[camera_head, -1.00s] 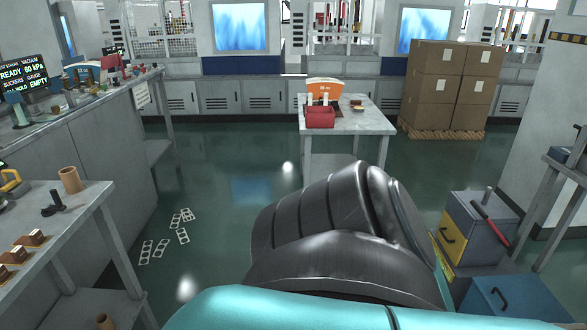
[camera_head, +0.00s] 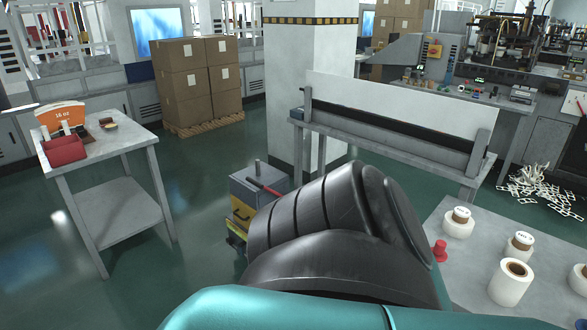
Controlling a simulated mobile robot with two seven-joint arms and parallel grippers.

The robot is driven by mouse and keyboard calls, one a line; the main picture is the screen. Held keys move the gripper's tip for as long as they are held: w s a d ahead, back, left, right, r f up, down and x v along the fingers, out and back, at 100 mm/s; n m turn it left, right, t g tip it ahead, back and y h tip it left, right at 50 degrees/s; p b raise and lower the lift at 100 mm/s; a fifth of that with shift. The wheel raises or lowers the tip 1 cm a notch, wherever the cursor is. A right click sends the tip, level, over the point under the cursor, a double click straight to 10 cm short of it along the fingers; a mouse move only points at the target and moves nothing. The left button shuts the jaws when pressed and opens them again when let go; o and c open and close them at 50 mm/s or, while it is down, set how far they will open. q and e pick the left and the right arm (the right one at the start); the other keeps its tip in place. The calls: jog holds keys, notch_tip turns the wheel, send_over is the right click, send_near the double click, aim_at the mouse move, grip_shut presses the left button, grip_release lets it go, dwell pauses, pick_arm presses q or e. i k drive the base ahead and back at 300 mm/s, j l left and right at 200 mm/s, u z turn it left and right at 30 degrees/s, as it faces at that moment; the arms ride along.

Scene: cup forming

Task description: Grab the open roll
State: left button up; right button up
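Several white rolls stand on a light table (camera_head: 468,262) at the lower right. The largest, nearest roll (camera_head: 507,288) stands upright, with an open brown core showing at its top. Two shorter white rolls, one behind (camera_head: 458,226) and one in the middle (camera_head: 517,249), each carry a brown core piece with a white printed top. Another white roll (camera_head: 583,277) is cut by the right edge. I cannot tell for certain which is the open roll. A black and teal link of my arm fills the lower middle. Neither of my grippers is in view.
A red knob (camera_head: 440,250) sits at the table's left edge. Behind is a bench with a long pale sheet (camera_head: 400,112). A grey and yellow toolbox (camera_head: 255,190) stands left of my arm. A cart with a red bin (camera_head: 64,150) is at left. Floor between is clear.

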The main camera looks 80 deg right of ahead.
aim_at(512, 277)
jog(key=z, duration=4.1)
